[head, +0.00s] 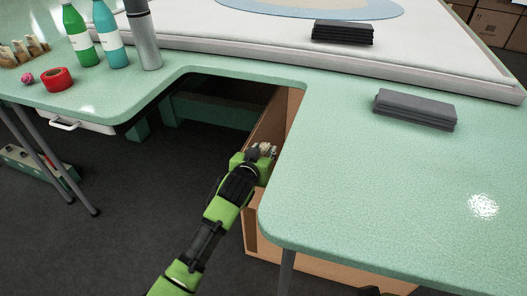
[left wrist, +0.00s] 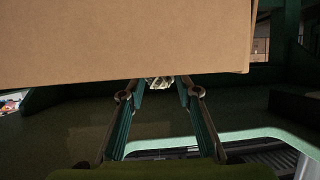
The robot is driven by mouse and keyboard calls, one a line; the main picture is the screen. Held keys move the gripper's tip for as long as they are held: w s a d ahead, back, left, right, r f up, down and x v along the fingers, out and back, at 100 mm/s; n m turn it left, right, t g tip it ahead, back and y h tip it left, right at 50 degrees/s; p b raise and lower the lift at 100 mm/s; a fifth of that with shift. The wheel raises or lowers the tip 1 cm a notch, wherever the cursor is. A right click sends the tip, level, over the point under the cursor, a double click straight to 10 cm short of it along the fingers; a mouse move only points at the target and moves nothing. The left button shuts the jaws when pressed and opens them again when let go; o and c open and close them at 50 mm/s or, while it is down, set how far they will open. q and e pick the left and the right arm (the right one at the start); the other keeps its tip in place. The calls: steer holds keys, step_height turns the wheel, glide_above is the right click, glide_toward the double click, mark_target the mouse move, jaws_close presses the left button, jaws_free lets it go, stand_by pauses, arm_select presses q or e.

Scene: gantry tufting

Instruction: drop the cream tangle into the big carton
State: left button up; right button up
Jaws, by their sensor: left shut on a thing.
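My left gripper (head: 262,152) is at the table's cut-out, shut on a small pale tangle (left wrist: 160,82) that shows between its fingertips in the left wrist view. In the head view the tangle is mostly hidden by the fingers. The big brown carton (head: 262,228) stands under the table edge, partly covered by the tabletop. Its inner wall (head: 272,122) shows just behind the gripper. In the left wrist view a carton wall (left wrist: 120,40) fills the top, its edge close to the fingertips. I cannot tell whether the tangle touches it. My right gripper is not in view.
The green tabletop (head: 390,180) curves around the cut-out and borders the carton. Two dark stacks (head: 343,32) (head: 415,109) lie on the right. Bottles (head: 110,35), a red tape roll (head: 58,80) and a pink ball stand on the left.

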arm_select(q)
steer(key=o, duration=0.8)
steer(key=v, duration=1.2)
